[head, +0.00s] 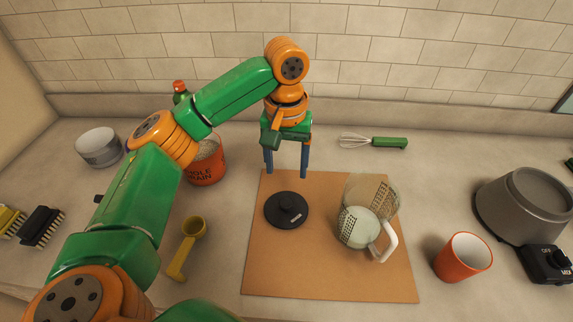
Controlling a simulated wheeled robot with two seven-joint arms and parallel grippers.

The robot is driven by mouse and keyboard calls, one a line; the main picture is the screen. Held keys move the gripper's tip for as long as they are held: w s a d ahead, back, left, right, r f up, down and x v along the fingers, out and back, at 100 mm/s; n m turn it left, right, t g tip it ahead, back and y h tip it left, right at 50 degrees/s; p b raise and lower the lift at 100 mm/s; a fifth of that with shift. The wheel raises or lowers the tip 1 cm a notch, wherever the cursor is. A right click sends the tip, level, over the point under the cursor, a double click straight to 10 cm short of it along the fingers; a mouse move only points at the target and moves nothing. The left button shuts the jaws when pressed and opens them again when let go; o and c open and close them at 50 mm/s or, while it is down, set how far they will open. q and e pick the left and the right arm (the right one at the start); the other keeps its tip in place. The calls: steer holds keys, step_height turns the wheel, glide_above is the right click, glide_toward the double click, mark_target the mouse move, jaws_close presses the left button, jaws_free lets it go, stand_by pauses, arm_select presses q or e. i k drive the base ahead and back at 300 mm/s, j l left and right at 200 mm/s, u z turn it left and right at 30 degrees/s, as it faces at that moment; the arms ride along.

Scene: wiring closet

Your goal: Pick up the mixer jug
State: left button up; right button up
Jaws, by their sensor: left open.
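The mixer jug (356,228) is a clear and pale jug with dotted patches and a white handle. It lies tilted or on its side on the right half of a brown board (270,270), its handle (387,243) toward the front right. A round black lid (287,209) with a knob lies on the board left of the jug. My left gripper (286,171) is open and empty, fingers pointing down over the board's back edge, behind the lid and left of the jug. My right gripper does not show.
A grey mixer base (524,203) and an orange cup (462,258) stand right of the board. A whisk (388,142) lies behind it. A yellow scoop (187,246), an orange canister (207,170) and brushes (40,227) are on the left. The board's front is clear.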

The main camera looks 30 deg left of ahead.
mark_target(370, 202)
steer(key=k, duration=1.5)
